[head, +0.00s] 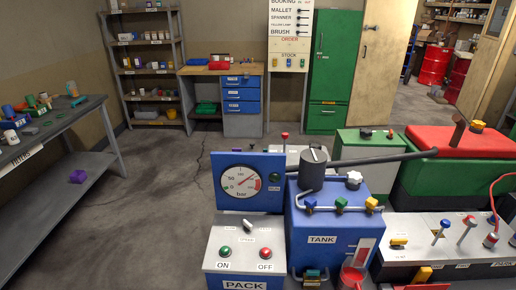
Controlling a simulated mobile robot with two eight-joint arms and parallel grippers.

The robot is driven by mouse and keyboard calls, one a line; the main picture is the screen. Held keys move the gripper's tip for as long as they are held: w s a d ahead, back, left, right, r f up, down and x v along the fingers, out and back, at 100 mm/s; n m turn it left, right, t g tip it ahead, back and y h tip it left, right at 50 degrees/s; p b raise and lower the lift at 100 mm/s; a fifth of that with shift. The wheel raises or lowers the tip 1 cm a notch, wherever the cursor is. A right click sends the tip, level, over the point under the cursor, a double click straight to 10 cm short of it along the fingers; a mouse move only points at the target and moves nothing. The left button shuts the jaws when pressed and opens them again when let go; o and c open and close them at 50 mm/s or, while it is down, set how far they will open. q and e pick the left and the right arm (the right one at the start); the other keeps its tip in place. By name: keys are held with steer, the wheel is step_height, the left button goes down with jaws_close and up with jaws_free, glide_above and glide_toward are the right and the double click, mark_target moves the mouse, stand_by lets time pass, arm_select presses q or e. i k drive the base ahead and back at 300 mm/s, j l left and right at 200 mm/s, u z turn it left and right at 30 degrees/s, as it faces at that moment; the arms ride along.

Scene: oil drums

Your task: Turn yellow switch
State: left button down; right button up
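Several yellow parts show in the head view, and I cannot tell which one is the yellow switch. A yellow lever (399,243) lies on the grey panel top (430,228) at the right. A yellow part (478,126) is on top of the red-lidded green machine (470,140). A yellow piece (423,274) stands at the bottom edge, partly cut off. Neither gripper is in view.
A PACK box (243,250) with ON and OFF buttons and a blue gauge panel (250,182) stand left of the tank. A dark bar (375,160) reaches right from the tank's cylinder. A red container (352,277) stands in front. Open floor (150,190) lies left.

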mark_target(396, 243)
steer(key=z, duration=1.25)
